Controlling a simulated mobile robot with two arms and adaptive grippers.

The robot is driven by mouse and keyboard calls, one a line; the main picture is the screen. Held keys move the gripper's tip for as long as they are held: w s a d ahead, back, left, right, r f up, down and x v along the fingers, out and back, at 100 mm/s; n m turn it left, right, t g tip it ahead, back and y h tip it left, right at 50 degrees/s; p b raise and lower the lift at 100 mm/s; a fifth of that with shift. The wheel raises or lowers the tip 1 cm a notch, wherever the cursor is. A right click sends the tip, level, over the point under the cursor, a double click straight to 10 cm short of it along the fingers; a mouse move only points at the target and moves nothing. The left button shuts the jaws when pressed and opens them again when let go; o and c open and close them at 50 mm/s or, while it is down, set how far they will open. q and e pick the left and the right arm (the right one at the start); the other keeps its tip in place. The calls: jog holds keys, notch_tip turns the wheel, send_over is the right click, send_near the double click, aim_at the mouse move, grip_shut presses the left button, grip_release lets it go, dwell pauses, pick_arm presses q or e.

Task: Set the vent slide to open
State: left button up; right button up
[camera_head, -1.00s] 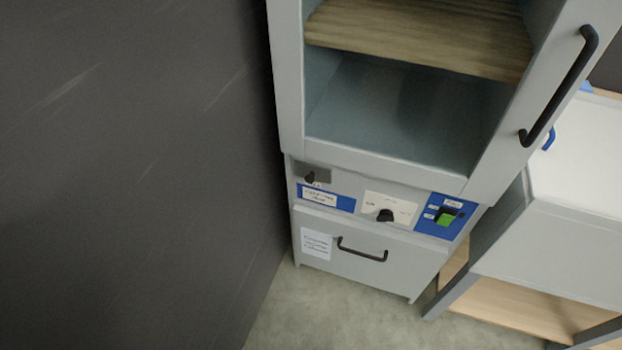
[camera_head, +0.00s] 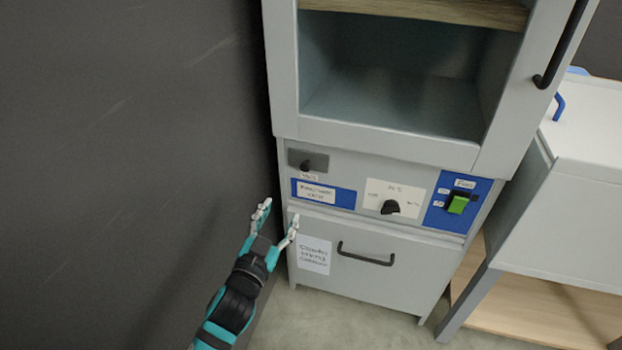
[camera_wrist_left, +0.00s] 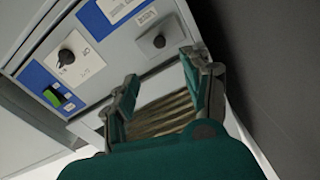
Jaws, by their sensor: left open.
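The vent slide is a small dark knob (camera_head: 307,167) on a grey plate at the upper left of the cabinet's control panel. A small label, too blurred to read surely, sits just below it. The knob also shows in the left wrist view (camera_wrist_left: 159,41), beyond the fingers. My left gripper (camera_head: 279,220) is open and empty, below and left of the knob and apart from it, in front of the panel's left edge. In the left wrist view its two fingers (camera_wrist_left: 160,90) are spread, with nothing between them. My right gripper is not in view.
The panel also carries a black dial (camera_head: 390,207) and a green switch (camera_head: 458,204) on a blue plate. A drawer with a black handle (camera_head: 365,256) is below. A dark wall (camera_head: 130,170) stands close on the left. A white-topped unit (camera_head: 590,130) is at right.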

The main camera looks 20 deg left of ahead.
aim_at(305, 170)
pick_arm(q)
jog(key=w, duration=0.5)
jog(key=w+b, duration=0.1)
jog(key=w, duration=0.4)
jog(key=w+b, duration=0.1)
jog(key=w, duration=0.5)
jog(key=shift+d+f, duration=0.1)
jog(key=shift+d, duration=0.15)
jog(key=shift+w, duration=0.45)
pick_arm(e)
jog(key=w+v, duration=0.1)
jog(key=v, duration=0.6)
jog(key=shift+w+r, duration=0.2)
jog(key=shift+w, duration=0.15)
pick_arm(q)
grip_shut()
jog(key=shift+d, duration=0.1)
